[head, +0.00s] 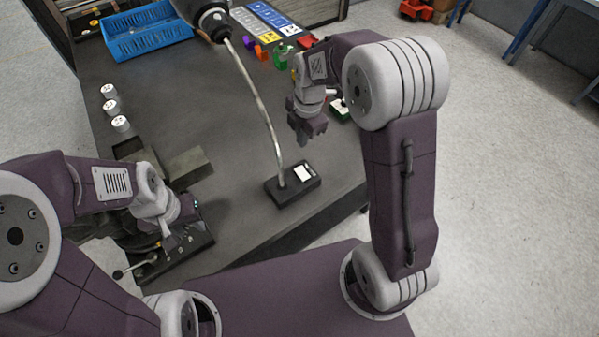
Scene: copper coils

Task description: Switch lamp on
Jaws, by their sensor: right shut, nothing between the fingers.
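The lamp has a dark rectangular base (287,194) near the table's front edge. A white rocker switch (304,173) sits on top of the base. A pale curved neck (266,112) rises from the base to a dark lamp head (211,20) at the top; its lit face is not visible. My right gripper (307,133) is shut and empty, above and slightly behind the switch, apart from it. My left gripper (172,243) is at the lower left, over a dark device; its fingers are hard to make out.
The dark table (215,110) is mostly clear around the lamp. Several white cylinders (120,123) stand at the left. A blue crate (147,38) is at the back left. Small coloured pieces (262,53) lie at the back right. A dark device with a lever (140,266) is at front left.

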